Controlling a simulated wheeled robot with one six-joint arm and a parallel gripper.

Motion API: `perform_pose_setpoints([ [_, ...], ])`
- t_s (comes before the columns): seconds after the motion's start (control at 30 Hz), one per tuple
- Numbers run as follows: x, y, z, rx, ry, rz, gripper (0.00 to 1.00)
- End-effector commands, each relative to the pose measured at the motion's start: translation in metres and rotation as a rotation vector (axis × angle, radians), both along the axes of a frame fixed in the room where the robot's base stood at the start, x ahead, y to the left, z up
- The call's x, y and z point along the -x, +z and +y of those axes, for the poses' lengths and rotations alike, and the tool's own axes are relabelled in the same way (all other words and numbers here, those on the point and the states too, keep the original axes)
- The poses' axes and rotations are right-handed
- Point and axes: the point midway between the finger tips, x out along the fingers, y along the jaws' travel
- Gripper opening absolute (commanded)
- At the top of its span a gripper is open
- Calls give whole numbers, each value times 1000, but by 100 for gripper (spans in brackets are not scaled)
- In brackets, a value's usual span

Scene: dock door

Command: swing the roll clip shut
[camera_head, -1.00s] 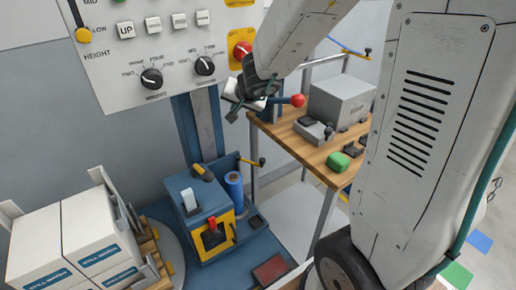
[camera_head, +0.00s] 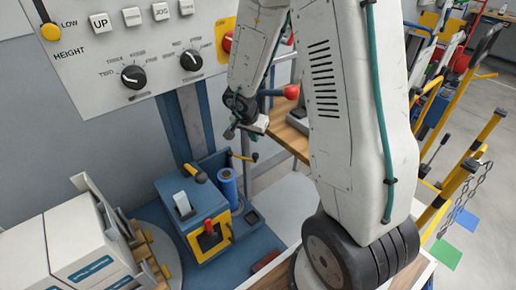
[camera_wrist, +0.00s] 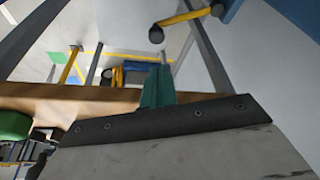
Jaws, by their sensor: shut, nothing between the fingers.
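The blue film roll (camera_head: 227,187) stands upright in the blue wrapper carriage (camera_head: 185,205). A yellow arm with a dark knob, which looks like the roll clip (camera_head: 244,157), sticks out to the right above the roll, away from its top. In the wrist view the yellow clip arm (camera_wrist: 188,16) is at the top, its dark knob at the left end. My gripper (camera_head: 246,130) is shut and empty, just above the clip and apart from it. In the wrist view the shut teal fingers (camera_wrist: 157,88) point toward the clip with a gap between.
The control panel (camera_head: 140,50) is at upper left. White cartons (camera_head: 75,240) stand at lower left. A wooden bench (camera_head: 290,140) with a red-knobbed lever (camera_head: 290,91) lies behind my arm. A green block (camera_wrist: 14,125) shows at the wrist view's left edge.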

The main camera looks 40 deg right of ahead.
Motion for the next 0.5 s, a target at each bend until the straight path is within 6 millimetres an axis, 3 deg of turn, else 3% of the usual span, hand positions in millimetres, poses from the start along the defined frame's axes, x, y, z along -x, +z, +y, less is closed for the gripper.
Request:
perform_pose_setpoints([
  [0.3, -7, -55, -19, -1, -2, 3, 0],
  [0.5, -11, -75, -26, 0, -3, 0, 0],
])
